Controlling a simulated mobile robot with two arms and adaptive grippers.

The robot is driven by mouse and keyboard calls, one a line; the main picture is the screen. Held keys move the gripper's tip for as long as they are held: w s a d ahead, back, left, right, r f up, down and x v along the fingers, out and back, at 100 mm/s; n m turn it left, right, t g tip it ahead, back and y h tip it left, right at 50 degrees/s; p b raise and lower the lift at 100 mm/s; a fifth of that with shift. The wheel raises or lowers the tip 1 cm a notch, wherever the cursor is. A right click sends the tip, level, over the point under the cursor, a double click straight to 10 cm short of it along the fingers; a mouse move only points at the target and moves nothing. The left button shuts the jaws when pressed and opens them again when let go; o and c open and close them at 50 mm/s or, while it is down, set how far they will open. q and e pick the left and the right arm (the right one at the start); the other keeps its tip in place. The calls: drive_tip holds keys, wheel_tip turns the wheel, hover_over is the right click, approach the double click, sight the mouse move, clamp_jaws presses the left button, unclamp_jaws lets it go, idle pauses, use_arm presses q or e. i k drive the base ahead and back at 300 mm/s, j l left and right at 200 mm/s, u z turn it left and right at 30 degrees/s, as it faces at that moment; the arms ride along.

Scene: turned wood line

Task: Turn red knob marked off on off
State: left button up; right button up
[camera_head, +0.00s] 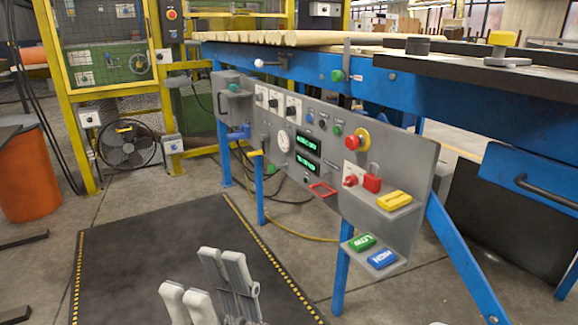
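A small red knob (350,181) sits on the lower right of a slanted grey control panel (405,155). A red padlock (372,183) hangs right beside it. The knob's marking is too small to read. My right gripper (203,270) shows at the bottom, left of centre, with pale grey fingers pointing up. Its fingers look apart, with nothing between them. It is well to the left of the panel and touches nothing that I can see. My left gripper cannot be made out.
A larger red button with a yellow collar (357,140) is above the knob. A yellow block (394,200) rests on a ledge below it; green (361,242) and blue (382,259) blocks lie on a lower shelf. Blue table legs flank the panel. A dark mat (140,250) covers the floor.

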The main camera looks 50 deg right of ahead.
sight(352, 181)
drive_tip(key=i+z, duration=0.4)
drive_tip(key=i+j+z, duration=0.25)
drive_tip(key=z, duration=0.2)
drive_tip(key=i+j+z, duration=0.9)
drive_tip(key=j+z, duration=0.2)
drive_tip(key=z, duration=0.15)
drive_tip(key=i+j+z, duration=0.15)
drive_tip(key=j+z, duration=0.25)
drive_tip(key=j, duration=0.15)
